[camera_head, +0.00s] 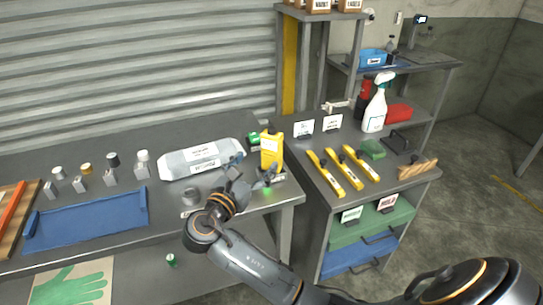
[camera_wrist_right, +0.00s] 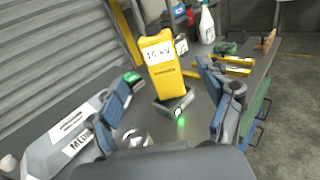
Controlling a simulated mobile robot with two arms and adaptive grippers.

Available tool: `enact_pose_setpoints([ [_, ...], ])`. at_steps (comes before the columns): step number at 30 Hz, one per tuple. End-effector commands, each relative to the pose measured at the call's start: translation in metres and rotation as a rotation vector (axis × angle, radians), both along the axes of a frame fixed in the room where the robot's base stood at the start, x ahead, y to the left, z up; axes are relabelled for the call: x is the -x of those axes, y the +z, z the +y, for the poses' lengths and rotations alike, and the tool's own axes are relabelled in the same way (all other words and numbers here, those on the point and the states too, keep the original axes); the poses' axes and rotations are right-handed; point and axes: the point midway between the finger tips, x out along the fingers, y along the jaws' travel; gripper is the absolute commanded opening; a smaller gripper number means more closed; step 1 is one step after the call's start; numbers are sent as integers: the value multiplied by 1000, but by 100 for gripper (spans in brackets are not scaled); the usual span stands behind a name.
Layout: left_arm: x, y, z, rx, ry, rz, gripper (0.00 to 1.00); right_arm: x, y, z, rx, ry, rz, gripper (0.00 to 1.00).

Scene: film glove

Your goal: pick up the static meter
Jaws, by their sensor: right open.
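The static meter is a yellow handheld device (camera_head: 271,146) near the right end of the long grey table. In the right wrist view the meter (camera_wrist_right: 162,62) stands upright, slightly tilted in the picture, with a "10 kV" label facing me. Its foot is in a dark cradle (camera_wrist_right: 174,106) with a green light at the front. My right gripper (camera_head: 252,170) is open; in the wrist view its fingers (camera_wrist_right: 163,88) are spread to either side of the meter, with no visible contact. My left gripper is not in view.
A grey-white labelled package (camera_head: 200,160) lies left of the meter, with a green-capped item (camera_head: 254,140) behind. A blue tray (camera_head: 88,218) and small metal pieces are farther left. The right cabinet holds yellow tools (camera_head: 326,174) and a spray bottle (camera_head: 376,108).

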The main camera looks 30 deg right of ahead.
Motion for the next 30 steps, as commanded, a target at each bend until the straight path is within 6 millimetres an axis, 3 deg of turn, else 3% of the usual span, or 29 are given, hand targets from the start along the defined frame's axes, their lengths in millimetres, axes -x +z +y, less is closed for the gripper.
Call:
enact_pose_setpoints([
  [6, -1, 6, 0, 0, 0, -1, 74, -22, 2, -35, 1, -1, 0, 79],
  [14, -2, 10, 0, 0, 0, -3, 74, -33, 3, -52, -1, -1, -2, 79],
  [21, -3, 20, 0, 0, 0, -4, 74, -53, 7, -81, -2, 0, 0, 79],
  [30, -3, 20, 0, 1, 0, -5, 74, -58, 5, -89, -3, 3, -2, 79],
])
